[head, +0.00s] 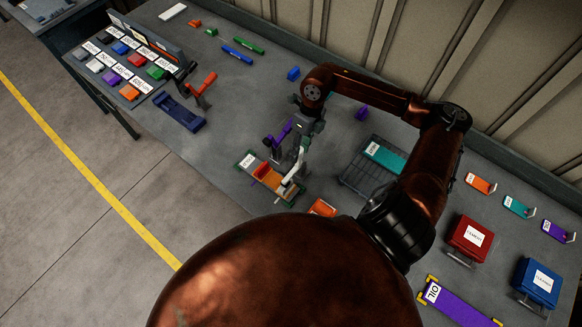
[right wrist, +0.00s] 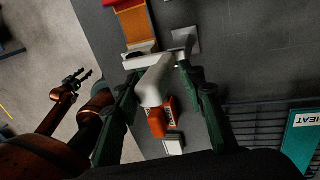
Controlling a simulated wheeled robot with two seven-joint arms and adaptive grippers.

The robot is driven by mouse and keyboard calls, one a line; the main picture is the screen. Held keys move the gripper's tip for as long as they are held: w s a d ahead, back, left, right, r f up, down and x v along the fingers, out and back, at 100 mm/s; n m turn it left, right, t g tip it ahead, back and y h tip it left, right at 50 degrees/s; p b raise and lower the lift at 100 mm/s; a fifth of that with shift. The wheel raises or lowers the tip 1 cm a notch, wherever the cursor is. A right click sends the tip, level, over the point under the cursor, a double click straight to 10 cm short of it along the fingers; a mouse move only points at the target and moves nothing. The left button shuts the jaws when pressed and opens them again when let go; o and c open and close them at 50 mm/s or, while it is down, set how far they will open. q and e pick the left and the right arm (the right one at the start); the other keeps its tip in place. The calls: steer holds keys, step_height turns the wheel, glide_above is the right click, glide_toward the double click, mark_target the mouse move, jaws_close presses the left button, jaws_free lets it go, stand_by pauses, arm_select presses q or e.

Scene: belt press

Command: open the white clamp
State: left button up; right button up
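The white clamp (head: 292,187) stands at the right end of a small fixture with an orange and red piece (head: 268,178) on the table. In the right wrist view its thick white handle (right wrist: 154,84) points toward the camera. My right gripper (head: 298,160) is over the clamp from above. In the right wrist view its two dark green fingers (right wrist: 158,71) stand apart on either side of the handle, with no clear grip on it. My left gripper (right wrist: 79,76) shows small at the left of that view, fingers apart and empty, away from the clamp. My right gripper partly hides the clamp in the head view.
A purple clamp (head: 280,133) stands just behind the fixture. An orange block (head: 322,208) lies in front. A wire tray (head: 360,180) with a teal piece (head: 384,155) is to the right. A blue holder (head: 180,112) and red-handled tool (head: 203,86) stand left.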

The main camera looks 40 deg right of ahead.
steer(key=shift+w+d, duration=0.15)
steer(key=shift+d, duration=0.35)
steer(key=shift+w+d+f+b, duration=0.25)
steer(key=shift+d+b, duration=0.2)
steer(key=shift+d, duration=0.35)
steer(key=shift+w+d+f+b, duration=0.2)
steer(key=shift+d+b, duration=0.3)
steer(key=shift+d, duration=0.25)
steer(key=shift+w+d+f+b, duration=0.25)
steer(key=shift+d+b, duration=0.2)
steer(key=shift+d, duration=0.35)
steer(key=d+f+b, duration=0.2)
steer(key=shift+w+d, duration=0.3)
